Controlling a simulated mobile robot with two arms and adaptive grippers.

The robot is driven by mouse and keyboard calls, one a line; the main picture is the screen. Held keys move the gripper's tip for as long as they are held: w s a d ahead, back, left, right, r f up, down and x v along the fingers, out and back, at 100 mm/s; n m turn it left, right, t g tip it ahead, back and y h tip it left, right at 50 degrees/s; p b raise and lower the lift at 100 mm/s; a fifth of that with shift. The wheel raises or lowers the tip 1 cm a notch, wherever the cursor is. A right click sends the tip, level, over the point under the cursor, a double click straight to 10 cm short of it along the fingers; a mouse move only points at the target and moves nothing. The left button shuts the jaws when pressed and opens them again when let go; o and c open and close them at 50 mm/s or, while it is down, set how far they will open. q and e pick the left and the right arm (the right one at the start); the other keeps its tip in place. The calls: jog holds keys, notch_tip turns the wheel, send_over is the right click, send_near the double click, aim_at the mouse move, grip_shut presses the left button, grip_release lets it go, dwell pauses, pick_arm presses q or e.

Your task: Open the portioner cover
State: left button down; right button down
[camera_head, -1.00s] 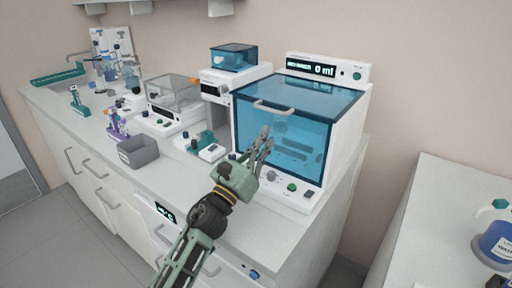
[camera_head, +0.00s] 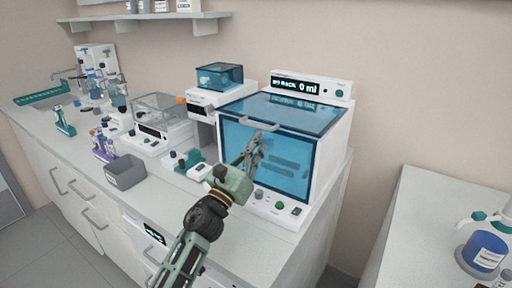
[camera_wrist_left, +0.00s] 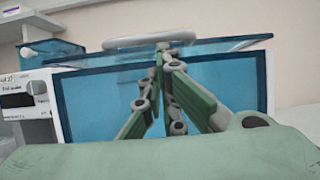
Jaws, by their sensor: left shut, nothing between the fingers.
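The portioner (camera_head: 322,150) is a white box-shaped machine with a see-through blue cover (camera_head: 290,168) over its front and top. The cover is down, and a pale bar handle (camera_head: 259,124) runs along its upper front edge. A display on top reads "NO RACK 0 ml". My left gripper (camera_head: 257,138) is shut and empty in front of the cover, its tips just below the handle. In the left wrist view the tips (camera_wrist_left: 163,50) overlap the lower edge of the handle (camera_wrist_left: 149,40); I cannot tell whether they touch. My right gripper is not in view.
Left of the portioner are a machine with a small blue box (camera_head: 219,76), a clear-lidded device (camera_head: 160,115) and a grey bin (camera_head: 124,171). Another counter (camera_head: 400,230) with a blue-labelled bottle (camera_head: 484,251) is at the right. A shelf (camera_head: 145,18) hangs above.

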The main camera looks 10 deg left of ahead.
pick_arm(q)
notch_tip(320, 180, up, 17)
jog(key=w+p, duration=0.2)
jog(key=p, duration=0.9)
jog(key=w+d+r+p, duration=0.1)
jog(key=w+d+r, duration=0.1)
jog(key=w+r, duration=0.4)
jog(key=w+d+r+p, duration=0.1)
jog(key=w+d+r, duration=0.1)
jog(key=w+r, duration=0.3)
jog(key=shift+w+d+r, duration=0.35)
jog(key=shift+d+r, duration=0.05)
jog(key=shift+r, duration=0.75)
